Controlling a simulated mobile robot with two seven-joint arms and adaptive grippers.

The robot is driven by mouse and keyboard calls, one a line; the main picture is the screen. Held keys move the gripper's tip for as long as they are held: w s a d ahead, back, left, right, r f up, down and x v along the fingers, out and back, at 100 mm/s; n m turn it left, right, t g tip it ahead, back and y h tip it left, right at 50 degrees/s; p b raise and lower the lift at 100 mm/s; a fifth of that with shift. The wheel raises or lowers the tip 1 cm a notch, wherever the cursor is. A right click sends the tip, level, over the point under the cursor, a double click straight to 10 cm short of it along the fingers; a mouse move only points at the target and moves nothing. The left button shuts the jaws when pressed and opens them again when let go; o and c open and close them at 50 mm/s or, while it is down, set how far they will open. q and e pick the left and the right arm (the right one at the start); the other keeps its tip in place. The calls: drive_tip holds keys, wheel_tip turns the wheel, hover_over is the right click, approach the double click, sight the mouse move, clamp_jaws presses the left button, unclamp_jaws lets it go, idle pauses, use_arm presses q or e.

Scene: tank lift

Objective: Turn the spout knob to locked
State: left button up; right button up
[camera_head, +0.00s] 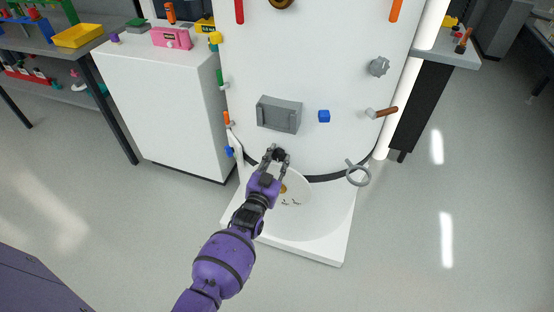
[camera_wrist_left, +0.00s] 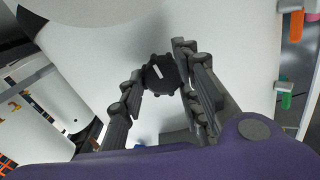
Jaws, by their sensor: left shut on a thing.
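The spout knob (camera_wrist_left: 161,74) is black and round with a scalloped rim, and it has a short white mark set at a slant. It sits low on the front of the white tank (camera_head: 345,60); in the head view it shows small and dark (camera_head: 280,152) between my fingertips. My left gripper (camera_head: 276,154) is shut on the knob, with one finger on each side, as the wrist view also shows (camera_wrist_left: 160,68). Any locked or unlocked labels around the knob cannot be made out. My right gripper is not in view.
A white tray (camera_head: 325,250) lies below. A white cabinet (camera_head: 165,115) stands left. The floor at right is clear.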

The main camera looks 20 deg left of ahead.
use_arm(q)
drive_tip(key=shift+w+d+r+m, duration=0.1)
drive_tip(key=shift+d+r+m, duration=0.15)
drive_tip(key=shift+d+m, duration=0.15)
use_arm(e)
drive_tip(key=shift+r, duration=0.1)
use_arm(q)
drive_tip(key=o, duration=1)
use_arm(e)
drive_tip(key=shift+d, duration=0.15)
use_arm(q)
drive_tip(key=shift+o, duration=0.2)
drive_tip(key=shift+a+f, duration=0.15)
drive_tip(key=shift+s, duration=0.5)
drive_tip(key=s, duration=1.1)
drive_tip(key=shift+a, duration=0.15)
